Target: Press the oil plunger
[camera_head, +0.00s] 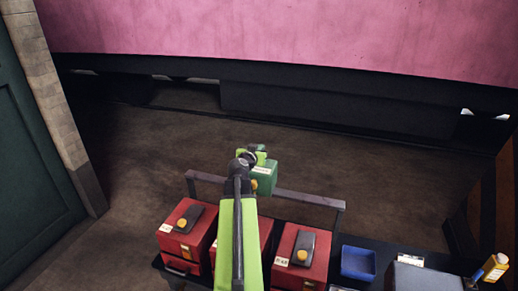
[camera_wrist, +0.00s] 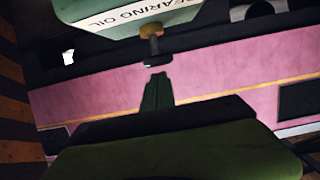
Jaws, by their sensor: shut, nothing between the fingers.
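A green oil box (camera_head: 265,179) with a pale label sits at the middle of the head view, just beyond my arm. In the wrist view its green body (camera_wrist: 100,18) fills the top edge, with a white label reading "BEARING OIL". A short plunger (camera_wrist: 152,45) with a brass collar and a dark end sticks out of the box towards my fingers. My gripper (camera_wrist: 157,78) is shut and empty, its dark green tips just short of the plunger's end with a small visible gap. In the head view my lime green gripper (camera_head: 259,153) is at the box, its tips unclear.
Red boxes (camera_head: 187,228) (camera_head: 301,256) with dark tops and yellow knobs stand below a dark rail (camera_head: 310,198). A blue tray (camera_head: 358,263), a grey box (camera_head: 425,278) and a yellow bottle (camera_head: 494,267) are at the right. Brown floor lies open beyond, before a pink-panelled wall.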

